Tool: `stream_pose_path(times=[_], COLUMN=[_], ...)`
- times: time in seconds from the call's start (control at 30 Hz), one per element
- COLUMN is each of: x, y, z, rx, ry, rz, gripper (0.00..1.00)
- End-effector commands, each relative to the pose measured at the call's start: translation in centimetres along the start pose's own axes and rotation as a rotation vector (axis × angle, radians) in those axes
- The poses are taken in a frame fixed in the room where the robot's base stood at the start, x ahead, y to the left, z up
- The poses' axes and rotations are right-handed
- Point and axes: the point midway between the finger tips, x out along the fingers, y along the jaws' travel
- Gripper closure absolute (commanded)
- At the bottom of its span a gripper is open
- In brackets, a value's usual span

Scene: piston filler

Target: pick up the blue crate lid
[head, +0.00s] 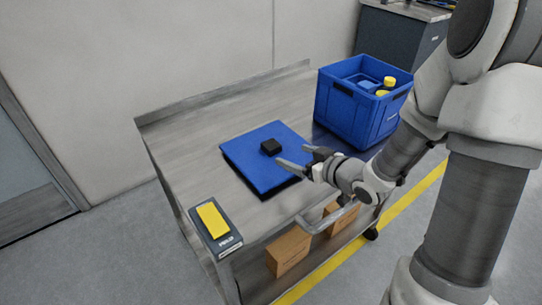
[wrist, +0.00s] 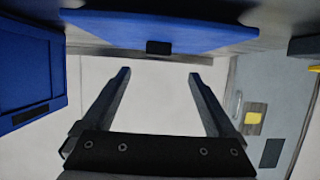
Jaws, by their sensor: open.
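The blue crate lid (head: 246,165) lies flat on the grey cart top, with a black block-shaped handle (head: 271,146) at its middle. My gripper (head: 294,156) is open and empty at the lid's right side, its fingers pointing left towards the handle. In the wrist view the lid (wrist: 165,28) spans the top, seen nearly edge-on. The handle (wrist: 158,47) shows there beyond the gap between my open fingers (wrist: 160,76). Nothing is between the fingers. The exact height of the fingers over the lid is hard to tell.
An open blue crate (head: 349,119) holding blue and yellow-topped items stands at the cart's back right; it also shows in the wrist view (wrist: 28,70). A dark box with a yellow top (head: 213,219) sits at the front left corner. Cardboard boxes (head: 288,251) are on the lower shelf.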

Motion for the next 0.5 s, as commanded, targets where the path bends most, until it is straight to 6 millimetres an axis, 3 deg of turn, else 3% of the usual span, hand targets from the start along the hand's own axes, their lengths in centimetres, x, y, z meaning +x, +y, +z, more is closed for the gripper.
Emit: stream_pose_path(times=[0.03, 0.2, 0.5], x=[1.4, 4.8, 7.3], y=[-0.1, -0.1, 0.1], z=[0.4, 0.3, 0.0], rx=[-0.002, -0.002, -0.001], ry=[0.001, 0.001, 0.0], rz=[-0.003, -0.002, 0.002], gripper=[0.07, 0.07, 0.07])
